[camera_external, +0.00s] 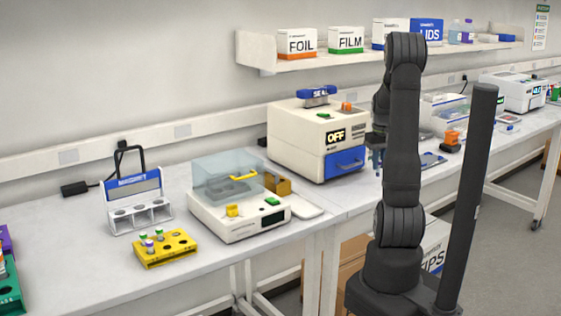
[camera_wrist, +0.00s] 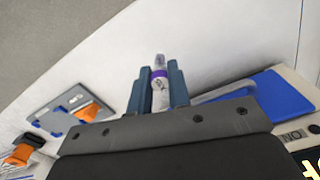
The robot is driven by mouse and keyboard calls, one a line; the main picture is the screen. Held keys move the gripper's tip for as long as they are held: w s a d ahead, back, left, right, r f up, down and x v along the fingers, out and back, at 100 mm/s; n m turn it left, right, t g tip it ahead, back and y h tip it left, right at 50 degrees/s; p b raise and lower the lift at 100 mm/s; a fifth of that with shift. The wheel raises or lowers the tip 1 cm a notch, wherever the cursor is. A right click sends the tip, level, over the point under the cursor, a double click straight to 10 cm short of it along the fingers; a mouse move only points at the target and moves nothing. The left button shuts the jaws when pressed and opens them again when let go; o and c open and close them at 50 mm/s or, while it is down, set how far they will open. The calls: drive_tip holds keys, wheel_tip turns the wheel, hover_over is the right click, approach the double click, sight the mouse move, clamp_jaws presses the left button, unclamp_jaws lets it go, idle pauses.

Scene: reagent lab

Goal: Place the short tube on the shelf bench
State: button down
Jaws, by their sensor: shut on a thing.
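My gripper (camera_wrist: 158,88) is shut on a short clear tube (camera_wrist: 159,62) with a purple band. The tube stands out between the two blue fingers, above the pale bench top (camera_wrist: 100,65) in the wrist view. In the external view my gripper (camera_external: 376,160) is to the right of the OFF machine, partly hidden behind my arm. The tube cannot be made out there. The long white bench (camera_external: 100,240) runs along the wall, below a wall shelf (camera_external: 350,55). I cannot tell which surface is the shelf bench.
The white machine (camera_external: 298,140) with a blue drawer (camera_external: 344,162) stands close left of my gripper. A grey plate with an orange part (camera_wrist: 75,108) lies on the bench. A yellow tube rack (camera_external: 165,250) and a lidded device (camera_external: 235,215) stand farther left.

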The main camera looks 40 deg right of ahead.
drive_tip(key=shift+f, duration=1.65)
drive_tip(key=shift+f, duration=0.15)
drive_tip(key=c, duration=1.3)
unclamp_jaws()
drive_tip(key=shift+c, duration=0.2)
wheel_tip(320, 180, up, 12)
drive_tip(key=shift+r, duration=0.15)
